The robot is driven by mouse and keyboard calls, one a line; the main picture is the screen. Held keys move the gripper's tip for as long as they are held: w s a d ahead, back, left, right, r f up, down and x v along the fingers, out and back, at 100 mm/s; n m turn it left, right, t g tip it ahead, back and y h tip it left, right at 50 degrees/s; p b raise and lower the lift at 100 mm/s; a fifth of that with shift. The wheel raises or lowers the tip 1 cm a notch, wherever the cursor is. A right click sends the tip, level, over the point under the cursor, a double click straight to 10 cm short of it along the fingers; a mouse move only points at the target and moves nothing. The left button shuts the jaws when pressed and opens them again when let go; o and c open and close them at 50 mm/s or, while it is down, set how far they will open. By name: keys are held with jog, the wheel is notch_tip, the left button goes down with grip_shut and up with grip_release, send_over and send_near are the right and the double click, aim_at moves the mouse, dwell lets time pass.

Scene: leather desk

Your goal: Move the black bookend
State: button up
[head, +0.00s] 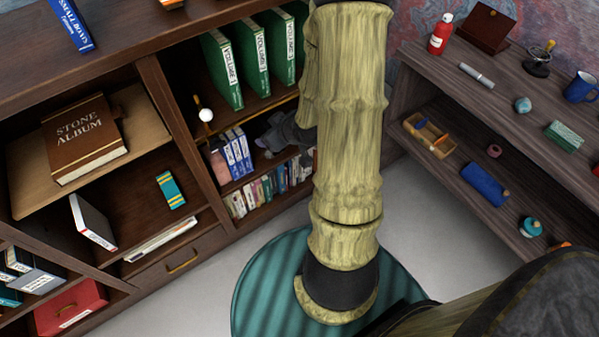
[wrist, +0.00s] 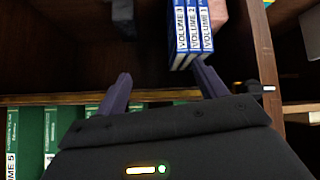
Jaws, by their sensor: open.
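A dark grey-black upright block (wrist: 123,18), which looks like the black bookend, stands at the top of the wrist view, left of the blue volumes. Only part of it shows, so its full shape is unclear. In the head view I cannot make it out; my gripper and arm cover that area. My gripper (wrist: 162,76) has its two purple fingers spread apart with nothing between them. In the head view my gripper (head: 268,148) is at the middle shelf opening, right of the blue volumes.
Blue volumes (head: 238,152) stand beside the gripper, with a pink block (head: 218,165) at their left. Green volumes (head: 253,66) stand on the shelf above. Small books (head: 265,188) fill the shelf below. A white-balled object (head: 206,115) is at the upper shelf's left edge.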

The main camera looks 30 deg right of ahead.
jog(key=d+f+m+t+b, duration=0.1)
jog(key=d+f+t+b, duration=0.1)
jog(key=f+b, duration=0.4)
jog(key=d+f+m+t+b, duration=0.1)
jog(key=d+f+t+b, duration=0.2)
jog(key=f+t+b, duration=0.1)
jog(key=s+d+f+t+b, duration=0.1)
jog(key=d+f+t+b, duration=0.1)
jog(key=f+b, duration=0.5)
jog(key=shift+d+f+m+t+b, duration=0.2)
jog(key=shift+f+m+t+b, duration=0.25)
jog(key=shift+b, duration=0.35)
jog(key=shift+b, duration=0.35)
jog(key=w+b, duration=0.8)
jog(key=w, duration=0.9)
jog(key=shift+a+b, duration=0.3)
jog(key=shift+w, duration=0.1)
